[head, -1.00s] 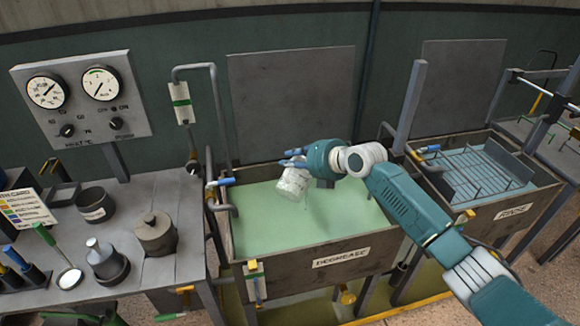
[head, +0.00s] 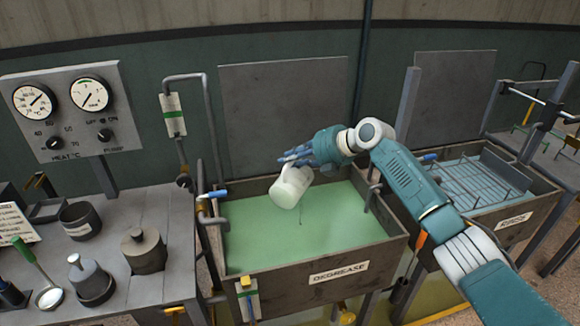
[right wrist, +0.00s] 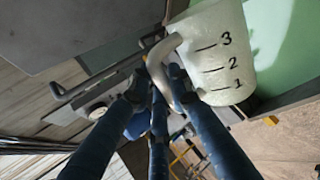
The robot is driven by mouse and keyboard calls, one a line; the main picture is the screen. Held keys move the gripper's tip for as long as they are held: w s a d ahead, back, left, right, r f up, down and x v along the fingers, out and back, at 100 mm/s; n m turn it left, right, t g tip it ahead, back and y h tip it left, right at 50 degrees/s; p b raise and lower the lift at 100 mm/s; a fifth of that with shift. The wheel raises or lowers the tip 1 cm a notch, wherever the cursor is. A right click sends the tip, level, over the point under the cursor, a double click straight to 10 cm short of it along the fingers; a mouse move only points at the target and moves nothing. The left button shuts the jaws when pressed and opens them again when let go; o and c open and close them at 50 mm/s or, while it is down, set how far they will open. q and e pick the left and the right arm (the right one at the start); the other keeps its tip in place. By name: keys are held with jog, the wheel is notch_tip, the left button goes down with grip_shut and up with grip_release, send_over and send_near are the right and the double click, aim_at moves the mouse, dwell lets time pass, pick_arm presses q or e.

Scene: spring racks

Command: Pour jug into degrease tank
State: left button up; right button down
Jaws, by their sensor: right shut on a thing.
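The white jug (head: 291,186) is tilted over the degrease tank (head: 338,273), its lower end toward the left. A thin dark streak hangs below it above the green liquid. In the right wrist view the jug (right wrist: 212,62) shows marks 1, 2 and 3, and its handle lies between my fingers. My right gripper (head: 300,157) is shut on the jug's handle above the tank. The jug's opening is hard to make out. My left gripper is not in view.
A bench (head: 165,215) with pots and a ladle stands left of the tank. A pipe with a blue-handled valve (head: 217,193) rises at the tank's left rim. The rinse tank (head: 515,220) with a wire rack stands at the right.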

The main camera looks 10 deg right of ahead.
jog(key=shift+w+d+r+m+g+y+b, duration=0.1)
jog(key=shift+w+d+m+g+y+b, duration=0.4)
jog(key=shift+b, duration=0.85)
jog(key=shift+w+d+m+g+y+b, duration=0.1)
jog(key=shift+w+d+m+b, duration=0.2)
jog(key=shift+w+d+b, duration=0.75)
jog(key=shift+s+a+r+b, duration=0.15)
jog(key=shift+a+b, duration=0.1)
jog(key=shift+b, duration=0.65)
dwell(0.7)
